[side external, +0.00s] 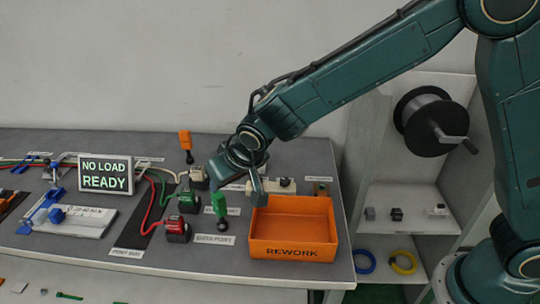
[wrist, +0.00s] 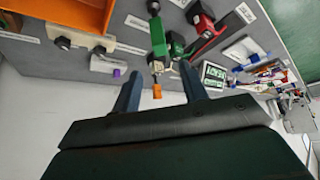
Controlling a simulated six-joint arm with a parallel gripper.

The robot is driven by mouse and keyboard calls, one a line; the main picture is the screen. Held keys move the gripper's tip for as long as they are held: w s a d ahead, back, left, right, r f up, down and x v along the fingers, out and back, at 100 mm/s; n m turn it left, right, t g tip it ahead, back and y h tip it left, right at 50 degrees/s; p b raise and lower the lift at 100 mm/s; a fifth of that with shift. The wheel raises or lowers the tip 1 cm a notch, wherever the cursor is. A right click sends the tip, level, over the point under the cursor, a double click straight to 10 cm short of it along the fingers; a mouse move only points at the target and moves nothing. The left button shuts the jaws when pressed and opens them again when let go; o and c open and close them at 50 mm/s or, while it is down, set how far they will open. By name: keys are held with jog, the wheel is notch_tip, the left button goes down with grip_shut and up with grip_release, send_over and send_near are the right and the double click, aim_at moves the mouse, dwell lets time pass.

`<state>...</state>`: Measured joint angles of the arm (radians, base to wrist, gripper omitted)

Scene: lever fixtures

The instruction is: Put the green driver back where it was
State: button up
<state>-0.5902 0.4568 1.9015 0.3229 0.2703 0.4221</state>
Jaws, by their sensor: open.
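The green driver (side external: 219,204) stands upright on the grey bench, left of the orange bin, with its dark shaft downward. In the wrist view the green driver (wrist: 158,36) appears beyond my fingertips. My gripper (side external: 239,182) is above the bench, just behind and to the right of the green driver. In the wrist view my gripper (wrist: 161,82) has its two fingers apart with nothing held between them. An orange driver (side external: 185,140) stands upright at the back; in the wrist view it shows between the fingers (wrist: 157,91).
The orange REWORK bin (side external: 292,250) is right of the driver. Red (side external: 177,228) and green (side external: 188,201) lever blocks stand close to its left. A beige fixture (side external: 284,186) is behind the bin. A NO LOAD READY display (side external: 105,173) stands farther left.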

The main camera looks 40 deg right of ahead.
dwell(0.5)
jog(key=s+d+r, duration=1.1)
jog(key=d+r, duration=0.1)
jog(key=d, duration=0.3)
jog(key=s+d, duration=0.3)
jog(key=s, duration=0.6)
jog(key=s+d+r+g, duration=0.1)
jog(key=s+d, duration=0.3)
jog(key=s, duration=0.5)
jog(key=shift+s+r, duration=0.2)
jog(key=shift+s, duration=0.2)
jog(key=shift+d, duration=0.1)
